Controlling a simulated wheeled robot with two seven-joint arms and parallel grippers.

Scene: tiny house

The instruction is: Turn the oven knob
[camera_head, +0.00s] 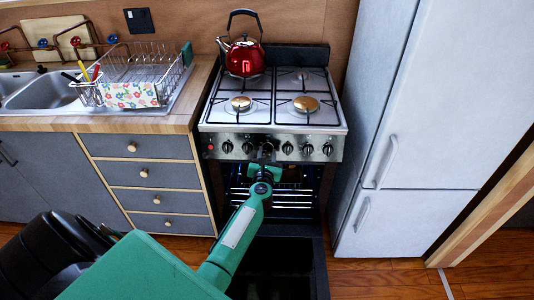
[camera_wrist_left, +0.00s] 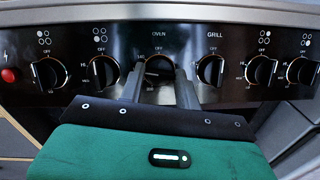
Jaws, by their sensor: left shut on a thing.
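My left gripper (camera_head: 266,152) reaches this panel from below. In the left wrist view its two dark fingers (camera_wrist_left: 160,72) stand on the left and right sides of the oven knob, shut on it. The fingers cover parts of the knob's sides, and in the head view the gripper mostly hides it. My right gripper is not in view.
The GRILL knob (camera_wrist_left: 210,70) is close on the right. A red kettle (camera_head: 245,58) stands on the hob (camera_head: 270,85). The oven front below shows racks (camera_head: 283,197). A white fridge (camera_head: 432,90) is on the right; drawers (camera_head: 145,175) are on the left.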

